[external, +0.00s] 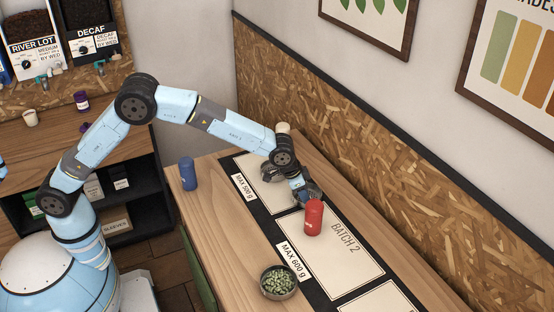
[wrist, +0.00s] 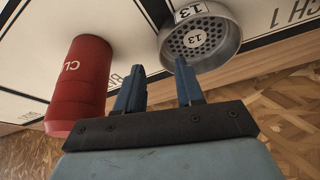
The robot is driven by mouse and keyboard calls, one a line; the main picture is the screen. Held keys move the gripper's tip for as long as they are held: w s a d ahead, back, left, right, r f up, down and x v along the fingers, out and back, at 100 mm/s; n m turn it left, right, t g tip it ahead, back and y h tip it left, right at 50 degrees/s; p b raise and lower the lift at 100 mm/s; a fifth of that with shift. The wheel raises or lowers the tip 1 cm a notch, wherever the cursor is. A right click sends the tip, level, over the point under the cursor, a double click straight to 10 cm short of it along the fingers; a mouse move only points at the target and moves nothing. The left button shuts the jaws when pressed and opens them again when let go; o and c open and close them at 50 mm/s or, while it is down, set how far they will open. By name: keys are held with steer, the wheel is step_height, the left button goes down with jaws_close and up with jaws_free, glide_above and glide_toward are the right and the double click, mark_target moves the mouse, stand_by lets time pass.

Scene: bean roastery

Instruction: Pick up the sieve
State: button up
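The sieve (wrist: 205,57) is a round grey metal pan with a perforated bottom and "13" labels. In the wrist view it is at upper right, just beyond the right finger, which overlaps its near rim. In the external view the sieve (external: 268,174) lies on the far sheet, partly hidden by my arm. My gripper (wrist: 158,78) is open, its two fingers apart with nothing clearly between them. In the external view my gripper (external: 306,194) is low over the table, between the sieve and a red canister (external: 314,218). Whether a finger touches the rim, I cannot tell.
The red canister (wrist: 80,82) stands close to the left finger. A bowl of green beans (external: 279,283) is at the table's front edge, and a blue canister (external: 188,173) is at left. An OSB wall panel (external: 360,170) borders the back. The "BATCH 2" sheet (external: 345,262) is mostly clear.

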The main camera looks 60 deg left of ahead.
steer(key=shift+x, duration=2.65)
steer(key=shift+a+r, duration=0.1)
steer(key=shift+c, duration=0.4)
jaws_close()
